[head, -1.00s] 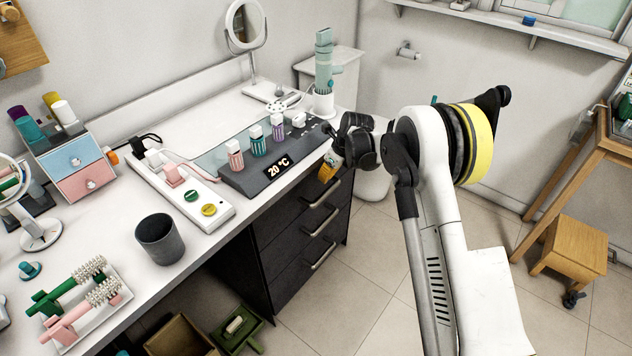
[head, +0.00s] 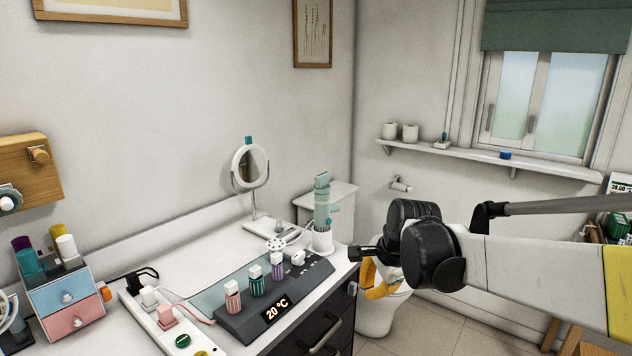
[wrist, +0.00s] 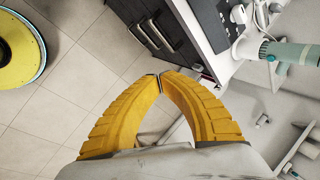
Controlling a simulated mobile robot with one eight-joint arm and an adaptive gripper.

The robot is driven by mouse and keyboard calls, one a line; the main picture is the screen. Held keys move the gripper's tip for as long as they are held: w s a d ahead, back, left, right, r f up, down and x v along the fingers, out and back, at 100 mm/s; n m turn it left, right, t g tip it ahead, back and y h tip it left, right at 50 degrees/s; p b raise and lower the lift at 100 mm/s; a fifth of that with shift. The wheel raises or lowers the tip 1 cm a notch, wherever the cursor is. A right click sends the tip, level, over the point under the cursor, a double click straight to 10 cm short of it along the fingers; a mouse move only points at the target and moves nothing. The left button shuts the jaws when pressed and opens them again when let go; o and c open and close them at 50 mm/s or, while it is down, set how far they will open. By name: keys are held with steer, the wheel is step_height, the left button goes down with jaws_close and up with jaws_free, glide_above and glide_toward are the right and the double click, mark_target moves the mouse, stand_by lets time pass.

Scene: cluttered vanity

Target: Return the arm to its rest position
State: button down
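My gripper (head: 377,286) hangs past the right end of the vanity counter in the head view, in front of the toilet. Its yellow fingers are partly hidden behind the dark wrist joint. In the wrist view my gripper (wrist: 160,81) has its two curved yellow fingers meeting at the tips, with nothing between them. My white arm (head: 540,265) comes in from the right edge of the head view, roughly level.
The counter carries a dark panel (head: 285,315) with several capped bottles, a round mirror (head: 250,167) and a teal hair tool (head: 322,200). Dark drawers (wrist: 155,22) show in the wrist view. A wall shelf (head: 480,160) is behind my arm. Open tiled floor (wrist: 75,85) lies below.

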steer(key=s+d+n+t+h, duration=0.1)
steer(key=s+d+n, duration=0.2)
steer(key=s+n, duration=0.4)
steer(key=s+d+n+t, duration=0.1)
steer(key=s+d+n, duration=0.2)
steer(key=s, duration=1.5)
steer(key=n, duration=0.3)
steer(key=shift+s+d+r+n+h, duration=0.15)
steer(key=shift+d+n+h, duration=0.25)
